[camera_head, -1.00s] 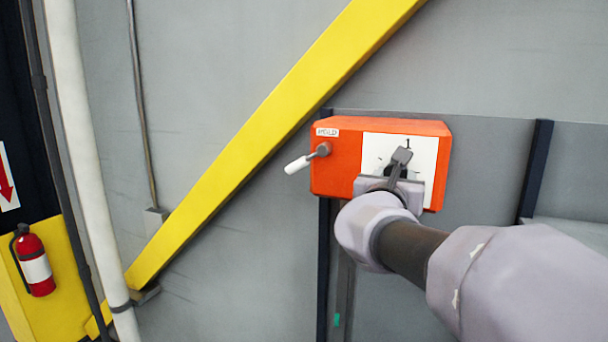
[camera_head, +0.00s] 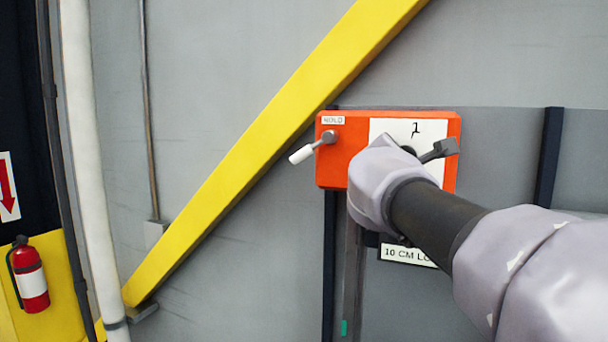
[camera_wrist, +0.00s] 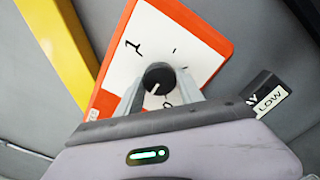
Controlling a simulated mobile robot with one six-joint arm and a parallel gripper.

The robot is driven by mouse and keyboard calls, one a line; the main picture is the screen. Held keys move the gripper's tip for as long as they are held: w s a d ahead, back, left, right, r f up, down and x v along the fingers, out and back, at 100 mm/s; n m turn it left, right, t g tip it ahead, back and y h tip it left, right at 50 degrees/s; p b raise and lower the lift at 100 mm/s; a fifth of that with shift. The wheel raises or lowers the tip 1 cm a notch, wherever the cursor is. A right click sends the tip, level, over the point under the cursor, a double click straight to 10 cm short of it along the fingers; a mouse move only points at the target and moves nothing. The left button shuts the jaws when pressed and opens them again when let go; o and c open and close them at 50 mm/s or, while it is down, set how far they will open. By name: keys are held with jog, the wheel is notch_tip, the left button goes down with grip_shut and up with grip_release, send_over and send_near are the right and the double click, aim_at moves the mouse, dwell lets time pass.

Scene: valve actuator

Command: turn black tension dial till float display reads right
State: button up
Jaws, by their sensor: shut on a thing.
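The black tension dial (camera_wrist: 158,78) sits on the white face of an orange box (camera_head: 328,172) on the wall. In the wrist view, my gripper (camera_wrist: 160,86) has its two grey fingers on either side of the dial, shut on it. The dial's white mark points down and left. A "1" is printed on the face; another numeral is partly covered. In the head view my wrist hides the dial. The float display (camera_head: 410,256) below the box reads "10 CM LO", cut off by my arm; the wrist view shows "LOW" (camera_wrist: 270,100).
A lever with a white handle (camera_head: 301,154) is on the box's left, under a small label (camera_head: 333,120) that seems to read "HOLD". A yellow diagonal beam (camera_head: 240,160) crosses the wall to the left. A fire extinguisher (camera_head: 30,276) hangs at far left.

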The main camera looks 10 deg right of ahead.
jog(key=shift+m+b, duration=3.2)
jog(key=shift+m, duration=1)
jog(key=shift+r, duration=0.1)
jog(key=o, duration=1.4)
